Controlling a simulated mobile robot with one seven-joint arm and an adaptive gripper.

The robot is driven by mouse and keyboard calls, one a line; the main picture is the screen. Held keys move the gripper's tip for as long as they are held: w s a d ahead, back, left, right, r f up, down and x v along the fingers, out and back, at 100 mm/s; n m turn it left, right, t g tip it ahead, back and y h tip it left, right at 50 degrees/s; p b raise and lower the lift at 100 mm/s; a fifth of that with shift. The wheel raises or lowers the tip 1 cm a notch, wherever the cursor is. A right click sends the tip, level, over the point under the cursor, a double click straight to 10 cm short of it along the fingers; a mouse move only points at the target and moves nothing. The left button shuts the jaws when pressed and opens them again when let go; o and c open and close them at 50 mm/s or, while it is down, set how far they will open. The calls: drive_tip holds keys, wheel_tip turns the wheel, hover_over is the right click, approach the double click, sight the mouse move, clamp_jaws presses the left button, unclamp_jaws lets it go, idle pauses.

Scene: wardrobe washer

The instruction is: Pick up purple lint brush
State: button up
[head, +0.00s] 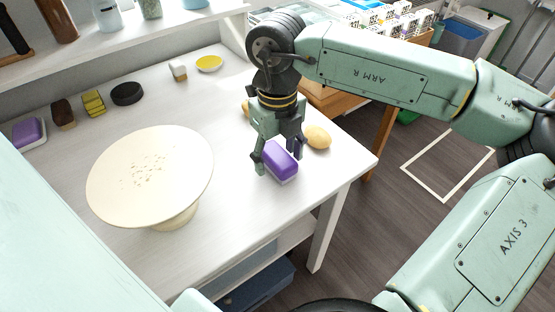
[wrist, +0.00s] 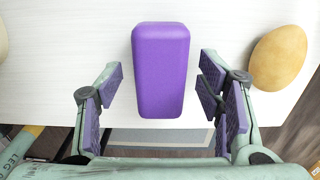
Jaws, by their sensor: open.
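A purple lint brush (head: 279,161), a rounded block with a pale underside, lies on the white table (head: 240,215) near its right front edge. In the wrist view the brush (wrist: 161,70) is centred, its long side running away from me. My gripper (head: 279,158) points down over it. In the wrist view my gripper (wrist: 163,95) is open, with purple-padded fingers on the left and right of the brush. A gap shows between each finger and the brush. Whether the fingertips reach down beside it is hard to tell.
A tan potato-like object (head: 317,137) lies just right of my gripper, and another (head: 246,108) is partly hidden behind it. A cream cake stand (head: 150,175) stands to the left. Another purple-topped block (head: 29,132) and small items line the back. The table's right edge is close.

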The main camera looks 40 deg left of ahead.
sight(278, 154)
drive_tip(key=shift+f+b, duration=0.2)
drive_tip(key=shift+b, duration=0.2)
drive_tip(key=shift+c, duration=0.6)
drive_tip(key=c, duration=1.1)
drive_tip(key=shift+r+p, duration=0.4)
drive_tip(key=shift+p, duration=0.2)
drive_tip(key=shift+r, duration=0.2)
wheel_tip(278, 154, up, 3)
drive_tip(key=shift+b, duration=0.55)
drive_tip(key=s+d, duration=0.2)
drive_tip(key=s, duration=0.3)
drive_tip(key=s+d+r+b, duration=0.1)
drive_tip(key=s+d, duration=0.1)
drive_tip(key=s, duration=0.3)
drive_tip(key=s+d+b, duration=0.1)
drive_tip(key=s, duration=0.4)
drive_tip(key=shift+d+r, duration=0.15)
drive_tip(key=shift+d, duration=0.25)
